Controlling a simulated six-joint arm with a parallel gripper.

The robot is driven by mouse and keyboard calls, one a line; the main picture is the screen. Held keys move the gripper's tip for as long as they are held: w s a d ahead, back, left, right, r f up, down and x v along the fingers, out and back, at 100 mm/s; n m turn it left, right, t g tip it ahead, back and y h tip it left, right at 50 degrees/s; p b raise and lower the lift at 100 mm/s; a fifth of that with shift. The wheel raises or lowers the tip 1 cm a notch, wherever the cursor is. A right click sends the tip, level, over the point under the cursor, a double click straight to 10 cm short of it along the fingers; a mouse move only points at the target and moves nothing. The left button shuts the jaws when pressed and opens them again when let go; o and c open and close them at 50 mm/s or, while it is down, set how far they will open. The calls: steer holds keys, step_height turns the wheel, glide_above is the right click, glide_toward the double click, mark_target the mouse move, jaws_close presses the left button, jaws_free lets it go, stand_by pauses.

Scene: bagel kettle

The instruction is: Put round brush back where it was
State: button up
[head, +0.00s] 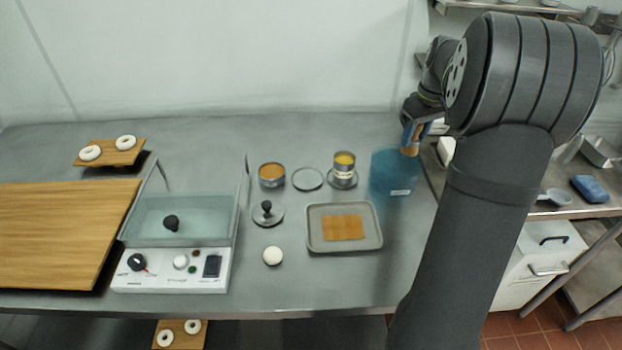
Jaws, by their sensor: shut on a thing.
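My gripper (412,124) is at the upper right, partly hidden by my own arm. It is shut on the round brush (411,141), of which a small tan, wood-coloured part shows, pointing downward. The brush overlaps the top right of a translucent blue tub (392,177) in the picture. I cannot tell whether the brush is above the tub's rim or a little inside it. The rest of the brush is hidden by the gripper.
Left of the tub are a tin with yellow contents (344,166), a tray (312,243), a lidded pan with controls (170,283) and a wooden board (60,240). My arm covers the table's right end. The front strip of table is clear.

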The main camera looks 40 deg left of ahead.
steer(key=s+a+n, duration=0.4)
steer(key=s+a, duration=0.6)
steer(key=s, duration=0.2)
steer(key=shift+y, duration=0.3)
steer(key=s+a+f, duration=0.1)
steer(key=a+f, duration=0.1)
steer(key=a, duration=0.1)
steer(key=s+a+f, duration=0.2)
steer(key=a, duration=0.2)
steer(key=s+a+f, duration=0.2)
steer(key=a+f, duration=0.1)
steer(key=shift+a, duration=0.15)
steer(key=shift+f, duration=1.9)
steer(key=shift+f, duration=0.15)
steer(key=o, duration=1)
